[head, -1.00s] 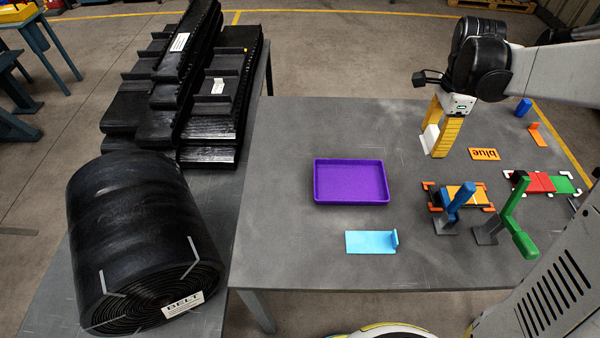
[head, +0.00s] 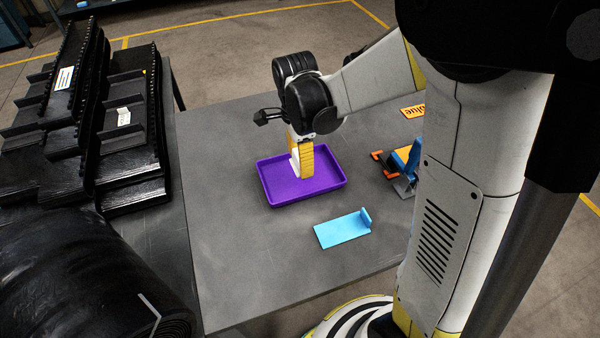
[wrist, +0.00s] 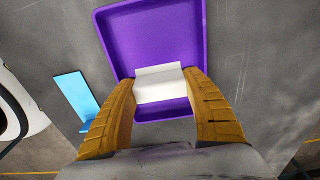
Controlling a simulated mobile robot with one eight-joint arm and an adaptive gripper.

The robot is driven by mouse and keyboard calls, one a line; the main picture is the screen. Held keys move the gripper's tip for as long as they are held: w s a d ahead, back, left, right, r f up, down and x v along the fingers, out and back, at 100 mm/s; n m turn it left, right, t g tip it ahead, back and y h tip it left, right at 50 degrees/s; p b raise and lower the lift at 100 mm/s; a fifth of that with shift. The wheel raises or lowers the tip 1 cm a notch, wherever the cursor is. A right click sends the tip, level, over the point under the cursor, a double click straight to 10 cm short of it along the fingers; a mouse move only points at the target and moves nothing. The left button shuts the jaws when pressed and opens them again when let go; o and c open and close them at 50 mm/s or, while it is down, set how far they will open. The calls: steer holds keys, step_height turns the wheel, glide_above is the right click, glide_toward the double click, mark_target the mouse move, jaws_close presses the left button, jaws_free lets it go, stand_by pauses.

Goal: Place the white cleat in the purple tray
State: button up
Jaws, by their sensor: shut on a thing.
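The purple tray (head: 333,182) lies on the grey table, and it also fills the upper middle of the wrist view (wrist: 150,38). My gripper (head: 303,176) is over the tray, pointing down. In the wrist view its two yellow fingers (wrist: 163,92) are shut on the white cleat (wrist: 160,83). The cleat shows in the head view (head: 295,161) as a small white patch beside the fingers. It appears inside the tray's outline, but I cannot tell whether it touches the tray floor.
A light blue cleat (head: 340,230) lies on the table in front of the tray. A blue and orange fixture (head: 401,165) stands to the right, partly hidden by my arm. Black belt pieces (head: 130,150) are stacked at left. The table left of the tray is clear.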

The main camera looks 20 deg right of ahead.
steer(key=shift+f+b, duration=0.9)
steer(key=shift+f, duration=1.05)
steer(key=shift+f, duration=0.2)
steer(key=o, duration=1.2)
steer(key=shift+c, duration=0.2)
steer(key=shift+r, duration=0.15)
